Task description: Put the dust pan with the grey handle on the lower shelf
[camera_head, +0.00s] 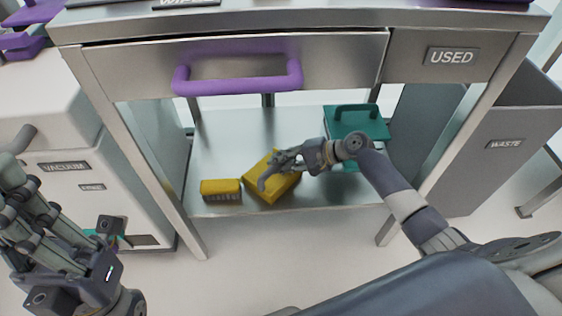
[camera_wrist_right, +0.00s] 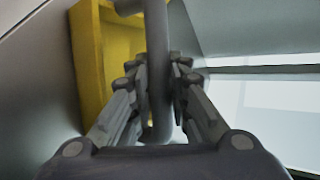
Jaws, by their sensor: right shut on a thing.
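The dust pan (camera_head: 262,190) is yellow with a grey handle (camera_head: 266,179). It sits tilted at or just above the lower shelf (camera_head: 225,135), near its front edge; I cannot tell whether it rests fully. My right gripper (camera_head: 292,160) reaches in from the right and is shut on the grey handle. In the right wrist view the handle (camera_wrist_right: 158,60) stands between the fingers (camera_wrist_right: 160,90), with the yellow pan (camera_wrist_right: 92,70) behind it. My left gripper (camera_head: 40,215) is at the lower left, away from the shelf; its finger opening is unclear.
A yellow brush (camera_head: 220,190) lies left of the pan. A teal pan (camera_head: 357,125) with a teal handle is at the shelf's right. A drawer with a purple handle (camera_head: 238,86) is above. A vacuum cabinet (camera_head: 80,185) stands left, a waste bin (camera_head: 495,150) right.

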